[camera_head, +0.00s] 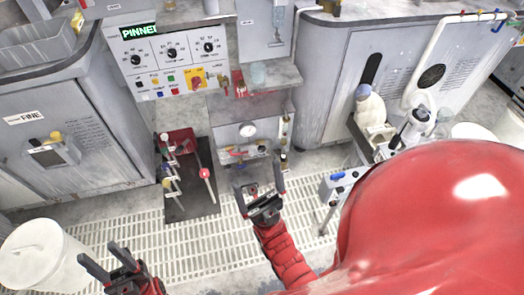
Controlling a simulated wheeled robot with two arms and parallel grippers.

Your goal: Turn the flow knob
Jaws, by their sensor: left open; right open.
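No label that I can read marks a flow knob. A grey control panel (150,82) with a green display carries several black knobs: left (135,60), middle (172,53) and right (208,47). Below and right of it, a small grey panel (228,138) holds a round gauge (248,130) and red-handled fittings (238,152). A thin upright tube like a flow meter (285,128) stands at its right, with small dark parts at its foot. My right gripper (260,188) is open and empty, in front of and below this panel. My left gripper (110,262) is open and empty at the lower left.
A white bucket (45,262) is at the lower left. Cabinets stand on both sides. A small stand with a blue button (337,177) is right of my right gripper.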

